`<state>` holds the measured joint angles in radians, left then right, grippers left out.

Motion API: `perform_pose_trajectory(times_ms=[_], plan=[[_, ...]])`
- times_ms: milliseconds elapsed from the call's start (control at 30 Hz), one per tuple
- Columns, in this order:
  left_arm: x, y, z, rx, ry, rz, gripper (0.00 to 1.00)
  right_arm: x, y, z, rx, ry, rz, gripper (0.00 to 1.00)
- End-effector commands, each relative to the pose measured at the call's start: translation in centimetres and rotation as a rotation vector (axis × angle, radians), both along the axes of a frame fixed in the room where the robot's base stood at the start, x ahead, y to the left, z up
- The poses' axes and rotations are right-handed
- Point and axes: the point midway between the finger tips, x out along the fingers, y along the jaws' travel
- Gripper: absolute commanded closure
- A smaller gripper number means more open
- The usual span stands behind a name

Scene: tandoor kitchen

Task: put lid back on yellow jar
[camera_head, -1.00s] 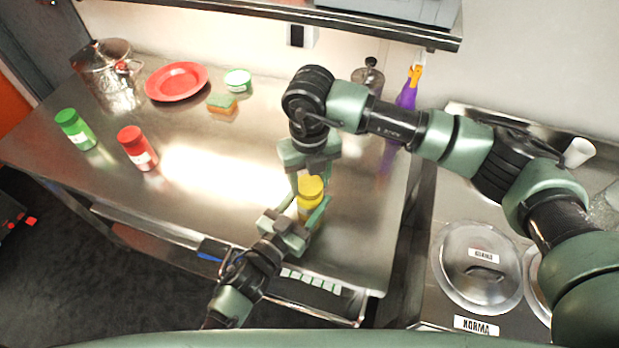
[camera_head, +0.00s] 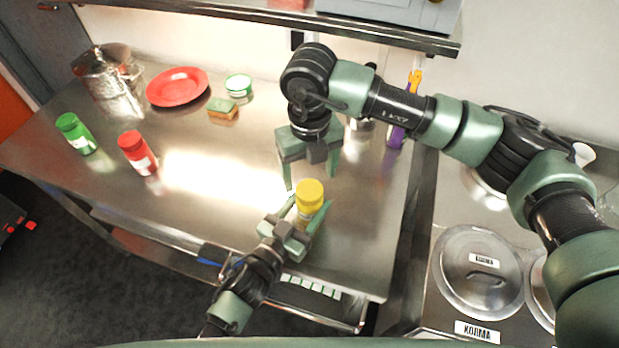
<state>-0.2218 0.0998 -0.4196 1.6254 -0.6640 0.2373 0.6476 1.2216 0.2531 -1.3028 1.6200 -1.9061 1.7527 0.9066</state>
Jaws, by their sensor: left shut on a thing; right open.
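The yellow jar (camera_head: 305,213) stands near the front right of the steel table, with its yellow lid (camera_head: 309,192) on top. The lid looks level on the jar; I cannot tell how tightly it sits. My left gripper (camera_head: 308,214) is shut on the jar's body, one finger on each side, and hides its lower part. My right gripper (camera_head: 310,180) is open and empty, just behind and above the lid, fingers pointing down. I see no contact between it and the lid.
A red jar (camera_head: 138,152) and a green jar (camera_head: 76,133) stand at the left. A red plate (camera_head: 177,87), sponge (camera_head: 223,108), green-white tub (camera_head: 238,85) and metal pot (camera_head: 105,75) are at the back. A shelf (camera_head: 300,18) overhangs the back. The table middle is clear.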

Motion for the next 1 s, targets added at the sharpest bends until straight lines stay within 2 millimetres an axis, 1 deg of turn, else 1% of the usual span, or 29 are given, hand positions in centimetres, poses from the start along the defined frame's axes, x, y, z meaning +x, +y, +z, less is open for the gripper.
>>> perform_pose_trajectory(times_ms=[167, 200, 300, 367, 600, 700, 1000], plan=[[0.0, 0.0, 0.0, 0.001, 0.001, 0.000, 1.00, 0.0, 0.0, 0.0, 0.000, 0.001, 0.000, 0.27], [0.0, 0.0, 0.0, 0.001, 0.001, 0.000, 1.00, 0.0, 0.0, 0.0, 0.000, 0.001, 0.000, 0.30], [0.0, 0.0, 0.0, 0.001, 0.001, 0.000, 1.00, 0.0, 0.0, 0.3, -0.001, -0.001, 0.029, 0.30], [0.0, 0.0, 0.0, 0.001, 0.001, 0.000, 1.00, 0.1, 0.0, 0.7, -0.001, -0.004, 0.083, 0.30], [0.0, 0.0, 0.0, 0.001, 0.001, 0.000, 1.00, 0.1, 0.0, 3.0, -0.002, -0.002, 0.392, 0.30], [0.0, 0.0, 0.0, 0.001, 0.001, 0.000, 1.00, 0.0, 0.0, 3.4, -0.001, -0.001, 0.462, 0.30], [0.0, 0.0, 0.0, 0.001, 0.001, 0.000, 1.00, 0.0, 0.0, 3.5, -0.001, 0.000, 0.483, 0.30]])
